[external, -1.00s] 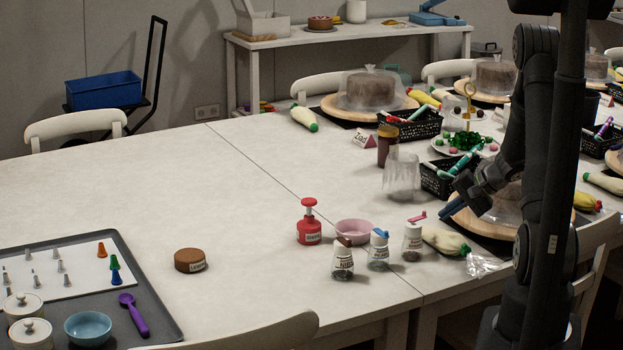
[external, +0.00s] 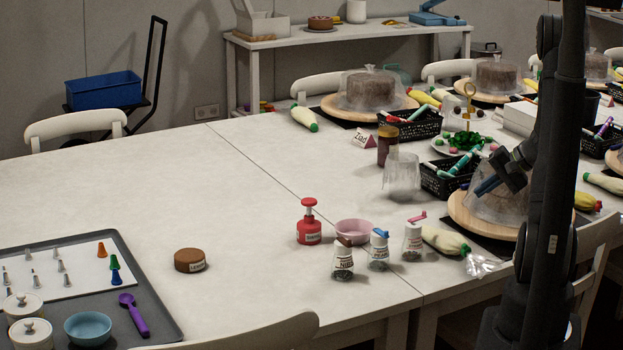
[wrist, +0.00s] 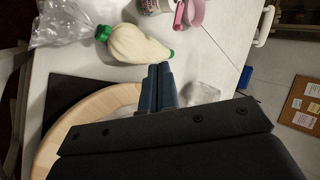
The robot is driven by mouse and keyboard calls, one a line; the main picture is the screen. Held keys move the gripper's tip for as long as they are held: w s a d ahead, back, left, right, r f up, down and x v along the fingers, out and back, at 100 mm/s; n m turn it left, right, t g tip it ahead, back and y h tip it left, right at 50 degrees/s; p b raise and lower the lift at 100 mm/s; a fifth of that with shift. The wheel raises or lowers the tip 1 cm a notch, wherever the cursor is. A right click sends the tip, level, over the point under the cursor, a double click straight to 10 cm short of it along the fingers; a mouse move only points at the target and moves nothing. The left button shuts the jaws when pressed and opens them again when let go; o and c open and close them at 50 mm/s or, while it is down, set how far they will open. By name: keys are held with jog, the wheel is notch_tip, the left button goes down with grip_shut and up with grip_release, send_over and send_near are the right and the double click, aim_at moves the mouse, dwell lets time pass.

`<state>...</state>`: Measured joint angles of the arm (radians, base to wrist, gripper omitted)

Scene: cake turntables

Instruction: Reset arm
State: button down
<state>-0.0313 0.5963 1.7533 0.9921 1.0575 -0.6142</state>
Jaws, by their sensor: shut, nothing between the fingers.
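My gripper (external: 487,185) is shut and empty. In the external view it is at the right, above and in front of the near covered cake on a wooden turntable (external: 465,213). In the wrist view the blue fingers of my gripper (wrist: 158,72) lie together, with the wooden turntable (wrist: 65,135) partly hidden below the gripper's body. A clear plastic cover (external: 505,200) stands over that cake, partly hidden by my arm.
A cream piping bag (external: 442,240) lies left of the turntable; shaker jars (external: 378,250) stand beyond it. A black basket (external: 445,178) of pens and a clear cup (external: 401,175) are close behind. The table's left middle (external: 150,190) is clear.

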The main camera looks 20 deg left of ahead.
jog(key=x, duration=0.9)
jog(key=shift+s, duration=0.3)
jog(key=a, duration=0.3)
jog(key=a+f, duration=0.1)
jog(key=a, duration=0.1)
jog(key=shift+w, duration=0.15)
jog(key=shift+w+r, duration=0.1)
jog(key=shift+w, duration=0.15)
jog(key=shift+s, duration=0.1)
